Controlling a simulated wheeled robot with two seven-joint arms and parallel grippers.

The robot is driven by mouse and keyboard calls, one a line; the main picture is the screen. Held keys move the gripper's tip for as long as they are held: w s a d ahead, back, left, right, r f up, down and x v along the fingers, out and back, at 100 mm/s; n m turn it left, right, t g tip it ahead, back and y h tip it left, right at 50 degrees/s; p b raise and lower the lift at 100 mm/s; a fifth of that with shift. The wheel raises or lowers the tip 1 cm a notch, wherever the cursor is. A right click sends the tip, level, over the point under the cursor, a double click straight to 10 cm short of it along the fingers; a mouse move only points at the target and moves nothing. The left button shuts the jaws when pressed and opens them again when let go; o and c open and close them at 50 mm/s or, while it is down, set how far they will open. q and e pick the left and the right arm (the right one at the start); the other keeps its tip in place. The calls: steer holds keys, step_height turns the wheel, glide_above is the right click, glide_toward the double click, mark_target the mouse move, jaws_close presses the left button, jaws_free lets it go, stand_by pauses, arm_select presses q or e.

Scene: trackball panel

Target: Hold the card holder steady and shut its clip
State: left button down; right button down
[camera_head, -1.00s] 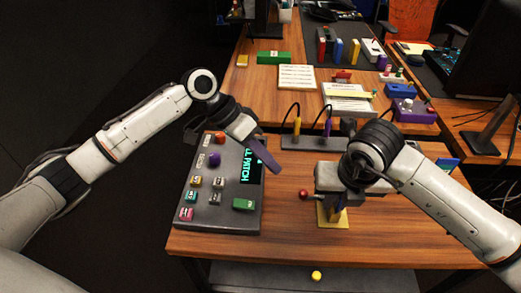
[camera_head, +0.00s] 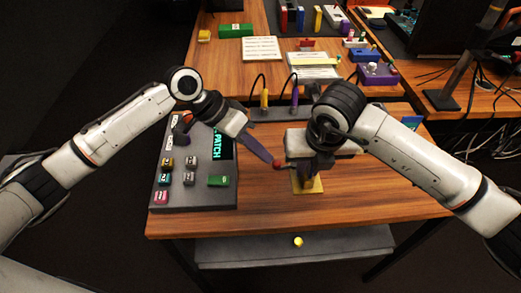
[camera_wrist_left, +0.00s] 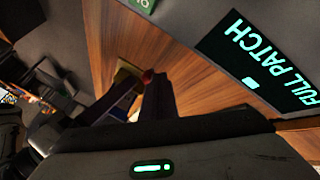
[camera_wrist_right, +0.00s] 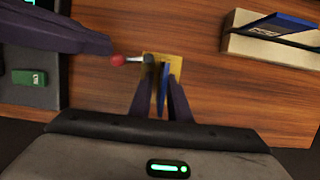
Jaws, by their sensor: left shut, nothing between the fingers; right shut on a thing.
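The card holder has a yellow base plate (camera_head: 308,186) on the table, also seen in the right wrist view (camera_wrist_right: 150,58). A red ball (camera_head: 278,164) sits on the end of its metal lever, which sticks out to the left. My right gripper (camera_wrist_right: 160,88) is shut on the card holder, around an upright blue part; its fingers hide much of the clip. My left gripper (camera_head: 273,160) is shut and empty, its purple fingertips close beside the red ball (camera_wrist_left: 148,76). I cannot tell whether they touch it.
A grey panel (camera_head: 205,195) with coloured buttons and a "PATCH" display stands at the left. A grey block with cables (camera_head: 265,113) is behind. A blue and beige box (camera_wrist_right: 270,37) lies right of the holder. Bare wood is free at the front right.

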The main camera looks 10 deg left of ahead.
mark_target(273, 169)
arm_select(q)
steer(key=shift+s+d+n+t, duration=0.15)
steer(key=shift+s+n+t, duration=0.15)
steer(key=shift+s+n, duration=0.25)
steer(key=shift+s+d+n+t, duration=0.15)
steer(key=shift+s+n+t, duration=0.25)
steer(key=shift+n, duration=0.25)
steer(key=shift+s+d+n+y, duration=0.25)
steer(key=shift+s+n+y, duration=0.05)
steer(key=shift+s, duration=0.15)
steer(key=shift+s+d, duration=1.05)
steer(key=shift+s, duration=0.1)
steer(key=shift+s+d, duration=0.35)
steer(key=shift+d, duration=0.4)
steer(key=shift+s+d, duration=0.3)
steer(key=shift+d, duration=0.4)
steer(key=shift+w, duration=0.1)
steer(key=shift+w+a+r, duration=0.1)
steer(key=shift+w+a, duration=0.1)
steer(key=shift+w, duration=0.7)
